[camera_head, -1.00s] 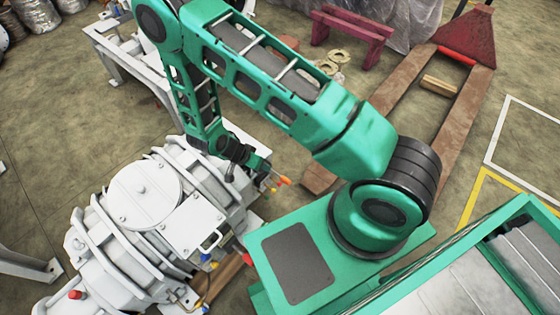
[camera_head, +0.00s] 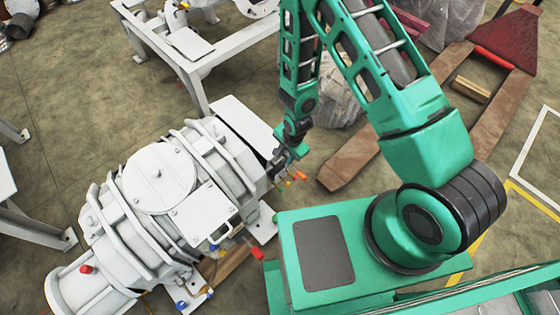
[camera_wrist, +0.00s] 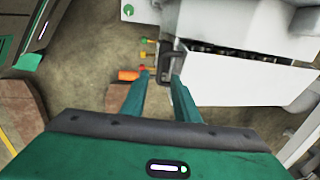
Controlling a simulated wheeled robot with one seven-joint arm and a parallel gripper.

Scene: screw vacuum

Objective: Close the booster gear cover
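The booster gear cover appears to be a white flat panel (camera_head: 246,126) at the far right end of the white pump in the head view. In the wrist view the white panel (camera_wrist: 245,82) stands slightly apart from the housing (camera_wrist: 240,22), with a dark gap and bolts between. A dark handle (camera_wrist: 166,62) sits at its left edge. My gripper (camera_wrist: 160,76) has its two green fingers apart, with the handle at and between their tips. Contact cannot be told. In the head view my gripper (camera_head: 284,160) is beside the pump's right end, partly hidden.
Orange and yellow valve handles (camera_wrist: 130,74) lie just left of my fingertips. The pump's top has a round lid (camera_head: 158,178) and a square plate with a handle (camera_head: 200,214). A white frame table (camera_head: 190,48) stands behind. A brown pallet-like frame (camera_head: 350,170) lies right.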

